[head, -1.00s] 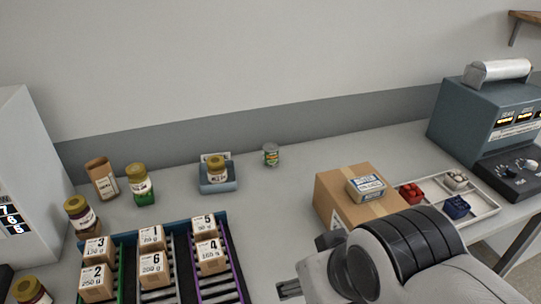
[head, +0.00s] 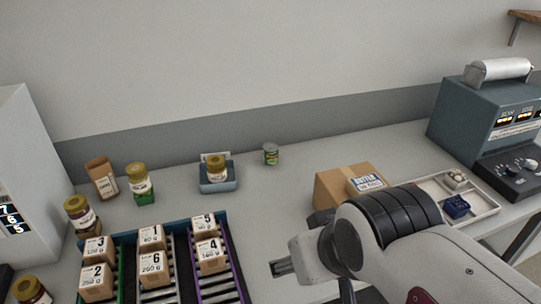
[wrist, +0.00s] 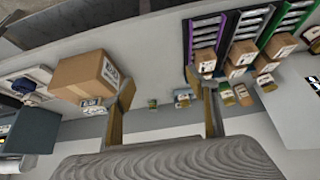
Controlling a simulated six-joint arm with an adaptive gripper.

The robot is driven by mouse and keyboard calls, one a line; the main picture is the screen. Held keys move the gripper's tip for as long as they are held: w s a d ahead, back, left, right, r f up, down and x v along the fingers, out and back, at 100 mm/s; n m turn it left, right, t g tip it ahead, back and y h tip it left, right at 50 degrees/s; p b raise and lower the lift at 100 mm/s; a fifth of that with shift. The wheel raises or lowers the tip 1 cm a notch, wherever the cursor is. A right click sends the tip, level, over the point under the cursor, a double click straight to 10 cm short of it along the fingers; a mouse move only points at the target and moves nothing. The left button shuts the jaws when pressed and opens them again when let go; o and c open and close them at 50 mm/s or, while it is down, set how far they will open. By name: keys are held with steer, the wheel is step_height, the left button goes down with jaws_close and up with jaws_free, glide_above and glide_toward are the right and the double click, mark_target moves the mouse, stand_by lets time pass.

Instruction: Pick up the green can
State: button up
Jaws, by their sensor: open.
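The green can (head: 270,154) stands upright on the grey table near the back wall, to the right of a small blue-grey holder. It also shows small in the wrist view (wrist: 152,104), in the gap between my two fingers. My gripper (wrist: 166,95) is open and empty, with its fingers apart. In the head view, part of my gripper (head: 282,268) shows in the lower middle, well in front of the can and apart from it.
The holder (head: 218,187) bears a gold-lidded jar. A rack (head: 128,237) with several numbered boxes lies front left. The table around the can is clear.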

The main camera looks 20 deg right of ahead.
steer(key=w+d+r+t, duration=0.1)
steer(key=w+d+t, duration=0.1)
steer(key=w, duration=1.6)
steer(key=m+t+h, duration=0.1)
steer(key=m+t, duration=0.1)
steer(key=t, duration=0.2)
glide_above(272, 151)
steer(key=s+a, duration=0.5)
steer(key=s, duration=0.8)
step_height(272, 151, down, 8)
steer(key=r, duration=0.1)
steer(key=w+d+f, duration=0.1)
steer(key=w+f, duration=0.1)
steer(key=f, duration=0.1)
steer(key=w+d+f+t+h, duration=0.1)
steer(key=w+f, duration=0.2)
steer(key=w+d+f+t, duration=0.1)
steer(key=w+d+f, duration=0.1)
steer(key=w+f, duration=0.1)
steer(key=shift+w+f+h, duration=0.15)
steer(key=shift+f+h, duration=0.25)
steer(key=shift+w, duration=0.1)
steer(key=shift+x, duration=1.25)
steer(key=shift+x, duration=2.55)
